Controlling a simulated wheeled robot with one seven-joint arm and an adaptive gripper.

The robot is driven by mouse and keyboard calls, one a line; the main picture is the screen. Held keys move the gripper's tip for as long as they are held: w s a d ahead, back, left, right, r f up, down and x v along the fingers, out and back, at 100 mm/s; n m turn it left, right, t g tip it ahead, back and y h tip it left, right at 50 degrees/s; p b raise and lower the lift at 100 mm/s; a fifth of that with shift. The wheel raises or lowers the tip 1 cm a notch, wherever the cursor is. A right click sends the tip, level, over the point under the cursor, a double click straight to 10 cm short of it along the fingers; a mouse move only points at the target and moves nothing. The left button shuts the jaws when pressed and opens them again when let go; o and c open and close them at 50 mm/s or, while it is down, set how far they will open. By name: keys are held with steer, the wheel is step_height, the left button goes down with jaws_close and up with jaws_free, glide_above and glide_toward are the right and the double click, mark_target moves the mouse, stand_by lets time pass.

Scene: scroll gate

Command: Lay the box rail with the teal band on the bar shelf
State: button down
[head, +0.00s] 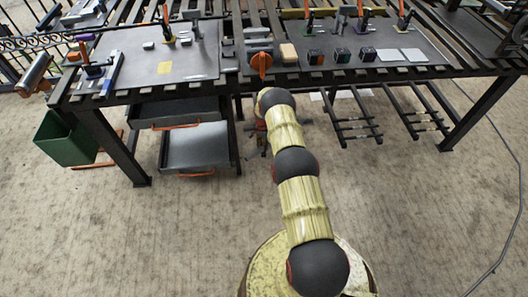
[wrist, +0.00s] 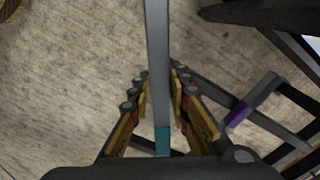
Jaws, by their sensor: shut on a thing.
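The box rail with the teal band (wrist: 158,60) is a long grey bar that runs up the middle of the wrist view. Its teal band (wrist: 162,141) shows near the palm. My gripper (wrist: 161,90) is shut on the rail, with a finger on each side. In the head view my gripper (head: 258,137) is low in front of the bench, mostly hidden behind my arm, and I cannot make out the rail there. What looks like the bar shelf (head: 352,128) is a set of dark bars under the right half of the bench.
A grey rail with a purple band (wrist: 240,115) lies by dark bars right of my gripper in the wrist view. Grey trays (head: 195,147) and a green bin (head: 66,139) are at the left. The bench top (head: 130,60) is above. The right floor is mostly clear.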

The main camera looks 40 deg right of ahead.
steer(key=shift+w+d+f+b, duration=0.35)
steer(key=shift+w+d+f, duration=0.1)
steer(key=shift+f, duration=0.15)
steer(key=shift+w+d+f+b, duration=0.3)
steer(key=shift+w+d+f, duration=0.15)
steer(key=shift+f, duration=0.15)
step_height(320, 180, down, 3)
steer(key=shift+w+d+f+b, duration=0.1)
steer(key=shift+f+b, duration=0.1)
steer(key=shift+b, duration=0.5)
steer(key=c, duration=1.8)
jaws_free()
steer(key=shift+o, duration=0.7)
step_height(320, 180, up, 8)
steer(key=p, duration=0.3)
steer(key=shift+f, duration=0.25)
